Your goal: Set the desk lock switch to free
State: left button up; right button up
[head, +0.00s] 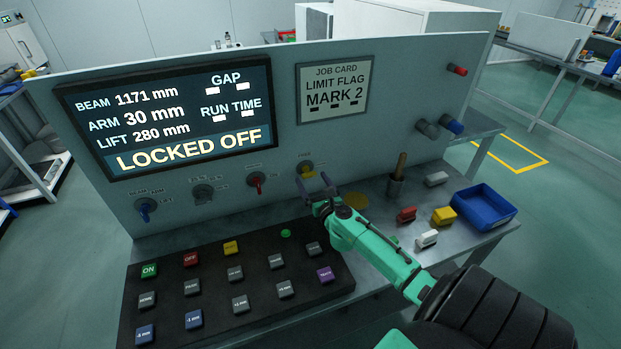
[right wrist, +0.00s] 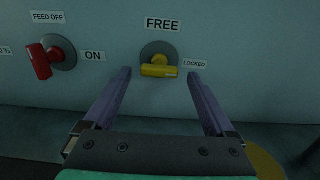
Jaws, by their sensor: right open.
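The desk lock switch (head: 305,171) is a yellow knob on the upright panel. In the right wrist view the yellow knob (right wrist: 158,70) has FREE above it and LOCKED to its right. Its handle lies nearly level, with its marked end toward LOCKED. My right gripper (head: 314,184) is open in front of the switch. In the right wrist view its two purple fingers (right wrist: 160,90) stand to the left and right of the knob, apart from it. Whether the tips touch the panel is unclear. My left gripper is not in view.
The display (head: 170,115) reads LOCKED OFF. A red FEED knob (right wrist: 42,60) sits left of the lock switch. A black button board (head: 215,275) lies below.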

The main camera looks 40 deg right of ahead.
jog(key=shift+w+d+r, duration=0.15)
jog(key=shift+w+d, duration=0.05)
jog(key=shift+w, duration=0.45)
jog(key=shift+c, duration=0.6)
jog(key=c, duration=1.3)
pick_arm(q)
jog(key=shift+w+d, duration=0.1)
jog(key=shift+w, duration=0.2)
pick_arm(e)
jog(key=shift+o, duration=0.2)
